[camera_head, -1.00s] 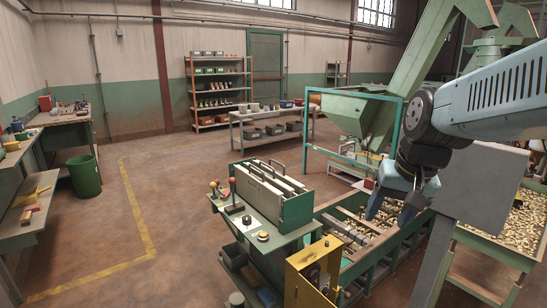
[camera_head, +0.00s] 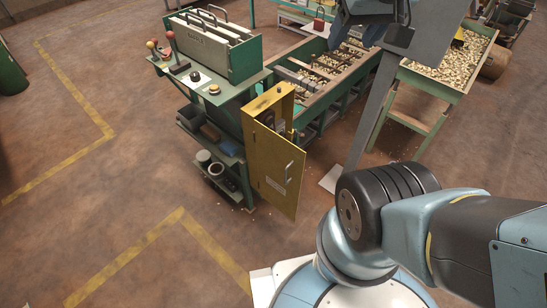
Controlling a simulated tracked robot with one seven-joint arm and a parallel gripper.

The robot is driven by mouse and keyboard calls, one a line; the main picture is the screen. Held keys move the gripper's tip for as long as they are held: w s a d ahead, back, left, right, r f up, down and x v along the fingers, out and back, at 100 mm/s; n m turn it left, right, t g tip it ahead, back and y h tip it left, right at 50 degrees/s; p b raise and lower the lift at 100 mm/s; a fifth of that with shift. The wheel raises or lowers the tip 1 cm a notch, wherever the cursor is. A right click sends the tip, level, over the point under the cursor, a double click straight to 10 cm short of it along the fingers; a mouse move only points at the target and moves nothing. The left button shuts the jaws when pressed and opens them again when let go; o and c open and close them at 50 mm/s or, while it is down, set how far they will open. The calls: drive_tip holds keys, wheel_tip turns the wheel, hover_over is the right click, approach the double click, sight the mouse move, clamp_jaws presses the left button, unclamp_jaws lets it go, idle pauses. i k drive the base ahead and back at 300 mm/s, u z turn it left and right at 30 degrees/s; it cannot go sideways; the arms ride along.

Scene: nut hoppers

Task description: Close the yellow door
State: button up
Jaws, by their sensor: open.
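The yellow door (camera_head: 272,172) is a flat upright panel with a handle (camera_head: 289,171) near its right edge and a small label. It stands open at the front of a yellow cabinet (camera_head: 266,97); dark parts inside the cabinet show over its top edge. My gripper (camera_head: 355,44) is at the top edge of the view, above and right of the cabinet, apart from the door.
A green bench (camera_head: 231,90) with levers and a file box (camera_head: 214,51) stands left of the cabinet. A trough of nuts (camera_head: 313,77) lies behind it. A nut tray (camera_head: 440,82) stands at right. The floor in front and at left is clear.

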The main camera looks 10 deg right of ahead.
sight(281, 163)
drive_tip(key=z, duration=1.6)
drive_tip(key=i, duration=0.1)
drive_tip(key=u, duration=2.85)
drive_tip(key=k, duration=0.5)
drive_tip(key=z, duration=1.7)
